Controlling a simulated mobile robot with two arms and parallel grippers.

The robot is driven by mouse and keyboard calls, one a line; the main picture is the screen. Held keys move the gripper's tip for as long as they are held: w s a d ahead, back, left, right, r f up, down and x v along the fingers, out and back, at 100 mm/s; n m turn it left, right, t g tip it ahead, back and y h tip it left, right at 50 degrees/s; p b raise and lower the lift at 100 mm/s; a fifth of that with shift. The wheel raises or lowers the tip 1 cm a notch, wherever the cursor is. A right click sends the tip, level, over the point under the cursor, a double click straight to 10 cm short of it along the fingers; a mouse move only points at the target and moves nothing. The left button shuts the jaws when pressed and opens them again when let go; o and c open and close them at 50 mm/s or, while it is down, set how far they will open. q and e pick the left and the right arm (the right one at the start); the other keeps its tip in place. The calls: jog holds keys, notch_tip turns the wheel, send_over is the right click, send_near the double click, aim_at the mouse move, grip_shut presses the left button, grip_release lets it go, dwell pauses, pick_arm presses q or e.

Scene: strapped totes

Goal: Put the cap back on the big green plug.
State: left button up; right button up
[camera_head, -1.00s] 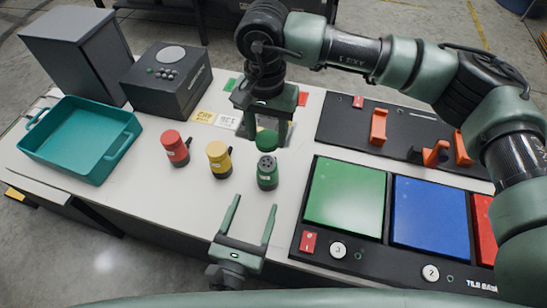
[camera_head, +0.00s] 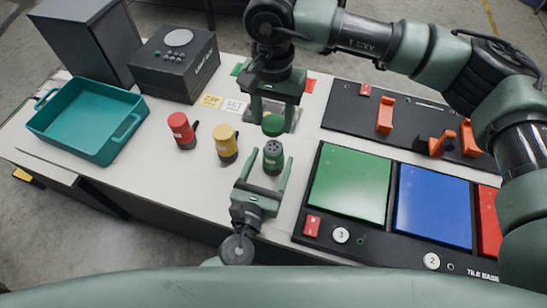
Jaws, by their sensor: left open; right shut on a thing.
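The big green plug (camera_head: 273,158) stands upright on the white table, its dark top with holes facing up. My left gripper (camera_head: 263,168) is open, its two fingers reaching to either side of the plug from the front; whether they touch it I cannot tell. My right gripper (camera_head: 273,112) points down just behind the plug, shut on the green cap (camera_head: 273,125). The cap is behind and apart from the plug's top in the picture. A yellow plug (camera_head: 223,144) and a red plug (camera_head: 181,130) stand to the left.
A teal tray (camera_head: 72,151) and a dark box with buttons (camera_head: 172,77) are at the left. A panel with green (camera_head: 349,184), blue (camera_head: 434,205) and red tiles lies close on the right. Orange handles (camera_head: 385,115) stand behind it.

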pick_arm(q)
jog(key=shift+x, duration=1.5)
grip_shut()
pick_arm(e)
send_over(273, 146)
jog(key=shift+f, duration=2.5)
